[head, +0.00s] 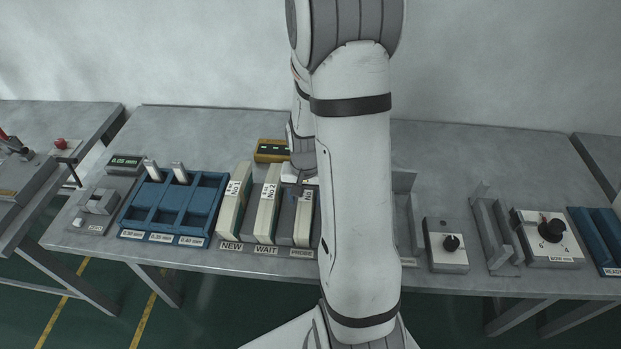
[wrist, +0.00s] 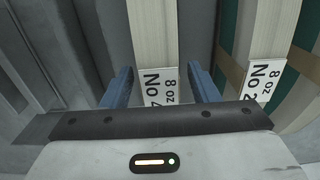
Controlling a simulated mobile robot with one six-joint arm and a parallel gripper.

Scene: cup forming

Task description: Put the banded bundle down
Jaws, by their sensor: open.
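A pale bundle labelled "8 oz No 4" (wrist: 155,40) stands between the two blue fingers of my gripper (wrist: 160,86) in the wrist view. The fingers are open, with a gap on each side of it. In the head view this appears to be the pale bundle (head: 303,222) in the rightmost slot of the labelled rack, just below my gripper (head: 298,182), which my arm partly hides. I cannot make out a band on it. A second pale bundle, labelled "8 oz No 2" (wrist: 268,50), stands beside it; in the head view it is in the WAIT slot (head: 266,215).
Another pale bundle (head: 232,210) stands in the NEW slot. Right of my arm are a grey dial box (head: 446,248) and a bracket (head: 493,235). The table's back right is clear.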

